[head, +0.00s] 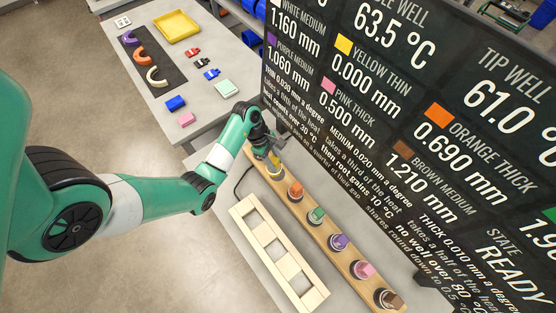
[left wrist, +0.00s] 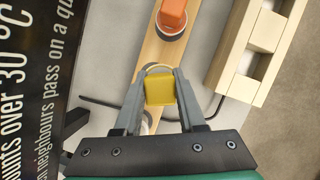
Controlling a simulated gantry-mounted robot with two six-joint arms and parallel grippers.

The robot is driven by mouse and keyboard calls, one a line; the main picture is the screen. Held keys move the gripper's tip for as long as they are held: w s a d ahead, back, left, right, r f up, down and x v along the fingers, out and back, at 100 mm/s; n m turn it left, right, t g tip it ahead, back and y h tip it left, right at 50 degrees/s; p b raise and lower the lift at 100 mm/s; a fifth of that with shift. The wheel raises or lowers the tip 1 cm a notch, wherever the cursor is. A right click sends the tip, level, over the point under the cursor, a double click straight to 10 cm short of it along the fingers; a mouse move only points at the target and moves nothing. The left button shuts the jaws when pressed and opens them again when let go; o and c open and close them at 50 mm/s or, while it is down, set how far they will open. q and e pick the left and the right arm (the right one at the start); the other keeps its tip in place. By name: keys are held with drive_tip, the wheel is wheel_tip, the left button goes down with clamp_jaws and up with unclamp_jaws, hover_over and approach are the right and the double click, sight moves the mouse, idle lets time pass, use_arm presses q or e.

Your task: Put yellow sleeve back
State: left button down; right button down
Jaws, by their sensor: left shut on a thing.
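My left gripper (head: 270,152) is shut on the yellow sleeve (left wrist: 160,92), which sits between its two fingertips. The gripper is over the far end of the long wooden rail (head: 323,235). In the left wrist view a pale ring shows around the far side of the yellow sleeve; I cannot tell whether the sleeve is seated in it or just above it. The orange sleeve (head: 295,189) stands beside it on the rail and also shows in the left wrist view (left wrist: 173,15). My right gripper is not in view.
Green (head: 317,214), purple (head: 339,242), pink (head: 364,269) and brown (head: 389,299) sleeves stand along the rail. A pale slotted rack (head: 246,208) lies left of it. A large black display board (head: 420,110) rises close on the right. A thin dark cable runs near the gripper.

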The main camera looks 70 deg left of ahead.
sight(280, 164)
use_arm(q)
drive_tip(key=shift+w+a+f, duration=0.2)
drive_tip(key=shift+w+f, duration=0.15)
drive_tip(key=shift+f, duration=0.1)
drive_tip(key=shift+w+a+f, duration=0.2)
drive_tip(key=shift+w+f, duration=0.1)
drive_tip(key=shift+f, duration=0.15)
drive_tip(key=shift+w+a+f+b, duration=0.1)
drive_tip(key=shift+w+f+b, duration=0.05)
drive_tip(key=shift+f+b, duration=0.15)
drive_tip(key=shift+f, duration=1.45)
drive_tip(key=shift+f, duration=0.1)
drive_tip(key=c, duration=0.5)
unclamp_jaws()
